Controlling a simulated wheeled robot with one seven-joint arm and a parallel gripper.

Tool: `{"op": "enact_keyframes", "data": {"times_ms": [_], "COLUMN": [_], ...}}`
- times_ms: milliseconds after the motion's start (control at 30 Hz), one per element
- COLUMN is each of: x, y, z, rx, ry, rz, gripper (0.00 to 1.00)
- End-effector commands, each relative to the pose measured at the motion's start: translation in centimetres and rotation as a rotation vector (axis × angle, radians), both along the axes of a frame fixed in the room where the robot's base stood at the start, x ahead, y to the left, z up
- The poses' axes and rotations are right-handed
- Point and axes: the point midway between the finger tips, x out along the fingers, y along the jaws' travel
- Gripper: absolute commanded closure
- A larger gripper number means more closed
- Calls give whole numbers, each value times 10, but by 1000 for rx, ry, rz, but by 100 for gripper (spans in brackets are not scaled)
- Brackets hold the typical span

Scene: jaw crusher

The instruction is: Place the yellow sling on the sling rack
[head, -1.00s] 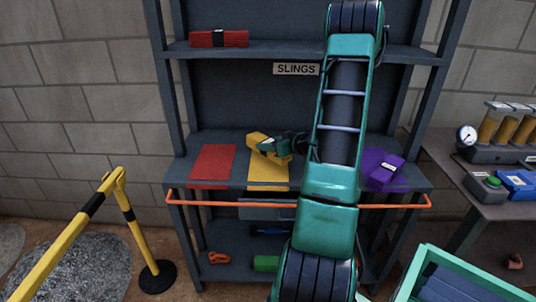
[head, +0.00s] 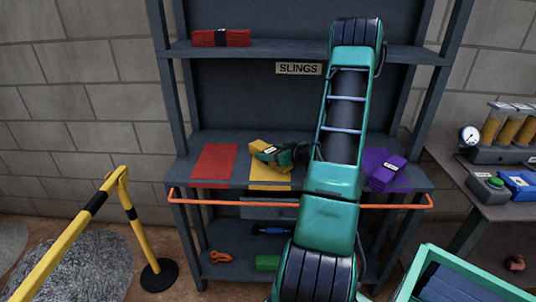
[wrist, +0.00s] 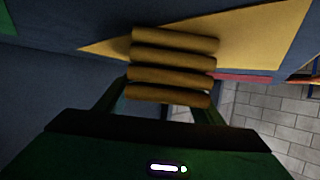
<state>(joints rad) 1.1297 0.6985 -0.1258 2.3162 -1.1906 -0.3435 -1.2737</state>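The yellow sling (head: 257,145) is a folded bundle at the yellow patch (head: 268,175) on the middle shelf of the sling rack (head: 225,142). My gripper (head: 262,151) reaches it from the right and partly covers it. In the wrist view the sling (wrist: 172,68) shows as stacked yellow rolls between the two fingers of my gripper (wrist: 165,100), which close against its ends. The yellow patch (wrist: 265,40) lies behind it there. I cannot tell whether the sling touches the shelf.
A red patch (head: 213,163) is bare to the left. A purple sling (head: 388,173) lies to the right. A red sling (head: 221,37) sits on the upper shelf. An orange rail (head: 235,202) crosses the rack's front. A yellow barrier (head: 90,215) stands front left, a bench (head: 455,185) right.

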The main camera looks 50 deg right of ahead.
Motion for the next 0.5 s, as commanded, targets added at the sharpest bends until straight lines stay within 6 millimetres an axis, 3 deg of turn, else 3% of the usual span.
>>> {"op": "enact_keyframes", "data": {"times_ms": [267,500], "x": [-1,-31], "y": [-1,-1], "z": [2,14], "rx": [-1,-1], "ry": [0,0], "rz": [-2,-7], "gripper": [38,38]}}
